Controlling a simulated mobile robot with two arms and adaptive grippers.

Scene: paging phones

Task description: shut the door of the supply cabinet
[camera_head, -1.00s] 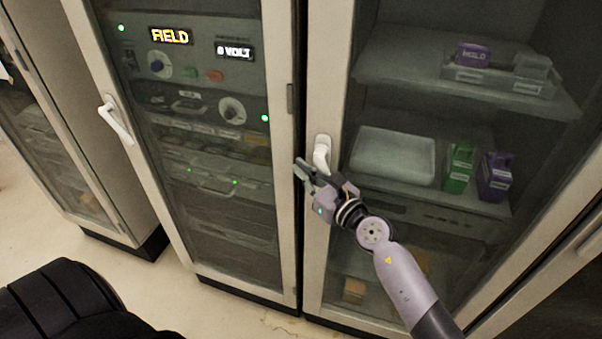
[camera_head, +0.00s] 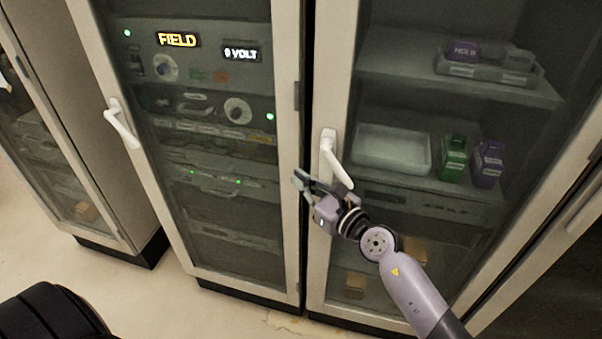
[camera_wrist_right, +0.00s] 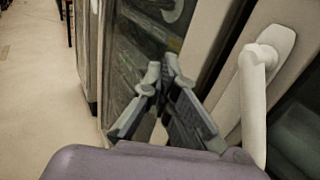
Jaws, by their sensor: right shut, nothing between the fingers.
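The supply cabinet, seen at the right in the head view, has a pale-framed glass door (camera_head: 319,240) with shelves behind it. The door looks flush or nearly flush with its frame; I cannot tell whether it is fully shut. Its white lever handle (camera_head: 335,160) slants down to the right, and it also shows in the wrist view (camera_wrist_right: 254,100). My right gripper (camera_head: 300,181) is shut and empty just below and left of the handle, in front of the door's left edge. In the wrist view the gripper (camera_wrist_right: 163,72) has its fingertips together, apart from the handle. My left gripper is out of view.
A rack cabinet (camera_head: 288,220) with lit displays and its own white handle (camera_head: 121,123) stands directly left. Behind the supply cabinet's glass are a white tray (camera_head: 392,150), a green box (camera_head: 453,158) and a purple box (camera_head: 488,163).

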